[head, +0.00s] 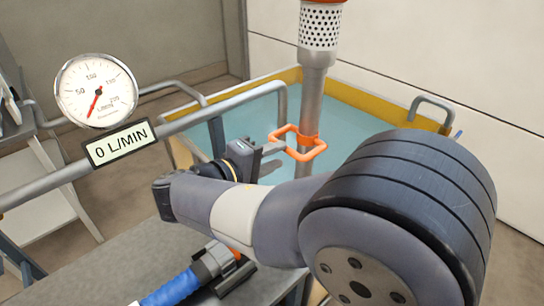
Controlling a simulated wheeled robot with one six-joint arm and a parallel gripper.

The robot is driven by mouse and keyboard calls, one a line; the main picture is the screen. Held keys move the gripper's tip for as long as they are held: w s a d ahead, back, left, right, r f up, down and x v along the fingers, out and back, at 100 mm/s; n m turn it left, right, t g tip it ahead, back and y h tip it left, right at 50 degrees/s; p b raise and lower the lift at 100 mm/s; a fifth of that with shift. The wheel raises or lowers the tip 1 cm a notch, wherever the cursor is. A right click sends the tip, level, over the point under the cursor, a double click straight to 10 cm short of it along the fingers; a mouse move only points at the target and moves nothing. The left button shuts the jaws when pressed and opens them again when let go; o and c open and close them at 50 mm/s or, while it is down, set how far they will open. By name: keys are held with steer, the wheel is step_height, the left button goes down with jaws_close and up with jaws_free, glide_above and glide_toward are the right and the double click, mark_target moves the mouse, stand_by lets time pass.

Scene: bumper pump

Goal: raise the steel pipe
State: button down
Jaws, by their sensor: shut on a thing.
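The steel pipe (311,95) stands upright over the water tank (378,97), with a perforated strainer (320,27) and an orange cap at its top. An orange handle (305,143) is fixed around the pipe. My gripper (272,158) reaches in from the left and is shut on the left part of this handle. The lower end of the pipe is hidden behind my arm.
A dial gauge (95,90) and a display (120,143) reading 0 L/MIN sit on a grey rail (225,106) at the left. A blue hose (172,287) lies on the grey bench (115,273) below my arm. A white wall stands behind the tank.

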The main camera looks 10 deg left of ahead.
steer(key=shift+d+f, duration=0.2)
steer(key=shift+f, duration=0.8)
steer(key=c, duration=1.3)
jaws_free()
steer(key=shift+w+f+g, duration=0.1)
steer(key=shift+w+g, duration=0.05)
steer(key=shift+g, duration=0.15)
steer(key=shift+c, duration=0.3)
steer(key=shift+s+a, duration=0.2)
steer(key=shift+c, duration=0.2)
steer(key=v, duration=0.7)
steer(key=r+v, duration=0.1)
steer(key=v, duration=0.2)
steer(key=shift+s+a+p, duration=0.1)
steer(key=shift+s+p, duration=0.1)
steer(key=shift+p, duration=0.15)
steer(key=shift+c, duration=0.2)
steer(key=shift+w, duration=0.1)
steer(key=x, duration=0.9)
